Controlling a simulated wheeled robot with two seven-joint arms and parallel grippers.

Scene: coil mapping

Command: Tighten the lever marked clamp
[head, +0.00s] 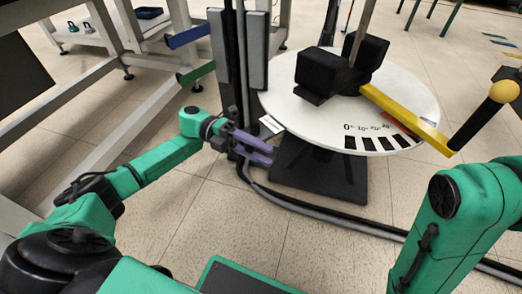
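No marking that reads "clamp" is legible. A blue lever (188,37) and a green lever (195,73) stick out to the left beside a black upright post (221,65). A yellow arm (405,117) with a black handle and yellow knob (503,92) reaches across the round white table. My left gripper (271,155) has purple fingers, spread a little apart with nothing visible between them. It is in front of the post's lower part, below the green lever and apart from it. My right arm comes in at the right; its gripper is out of the picture.
The round white table (290,92) carries black blocks (325,73) and a degree scale, on a black base (318,175). A small white card (270,124) is near its left edge. Dark cables (330,213) cross the floor. A grey frame (60,105) stands left.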

